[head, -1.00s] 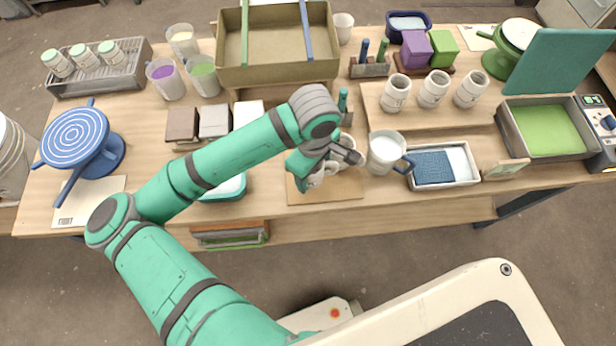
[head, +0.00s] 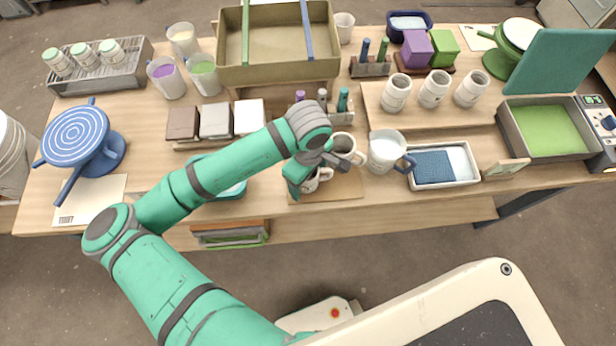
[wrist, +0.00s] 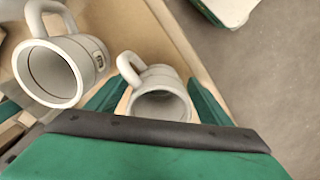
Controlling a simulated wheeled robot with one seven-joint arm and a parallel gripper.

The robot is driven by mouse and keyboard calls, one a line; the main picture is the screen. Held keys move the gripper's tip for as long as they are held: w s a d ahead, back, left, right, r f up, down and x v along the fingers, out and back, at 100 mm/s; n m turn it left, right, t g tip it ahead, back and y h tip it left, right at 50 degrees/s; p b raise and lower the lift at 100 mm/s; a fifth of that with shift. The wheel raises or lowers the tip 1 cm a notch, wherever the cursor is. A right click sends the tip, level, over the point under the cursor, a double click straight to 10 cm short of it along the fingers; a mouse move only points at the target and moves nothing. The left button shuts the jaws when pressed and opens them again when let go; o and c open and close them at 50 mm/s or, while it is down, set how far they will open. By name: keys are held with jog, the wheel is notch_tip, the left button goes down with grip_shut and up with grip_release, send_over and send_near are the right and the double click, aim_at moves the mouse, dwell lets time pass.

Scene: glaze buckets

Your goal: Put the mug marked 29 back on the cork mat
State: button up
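A white mug (head: 326,174) is at the cork mat (head: 345,188), partly hidden by my gripper (head: 305,172). In the wrist view this mug (wrist: 160,98) lies between the two green fingers of my gripper (wrist: 157,95), its handle toward the upper left. The fingers are spread on either side of it, with a thin gap at the left finger. A second white mug (head: 343,146) stands just behind; in the wrist view it (wrist: 62,65) is at left with a small tag. I cannot read the number on the tag.
A larger pitcher (head: 384,152) stands close on the right, beside a tray with a blue sponge (head: 433,168). A rack of upright tools (head: 322,105) is behind the mugs. Small blocks (head: 215,120) and a teal dish (head: 232,190) are at left. The table's front edge is close.

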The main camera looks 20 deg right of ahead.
jog(key=shift+r, duration=0.1)
notch_tip(320, 180, up, 12)
dwell(0.7)
jog(key=shift+w, duration=0.1)
dwell(0.4)
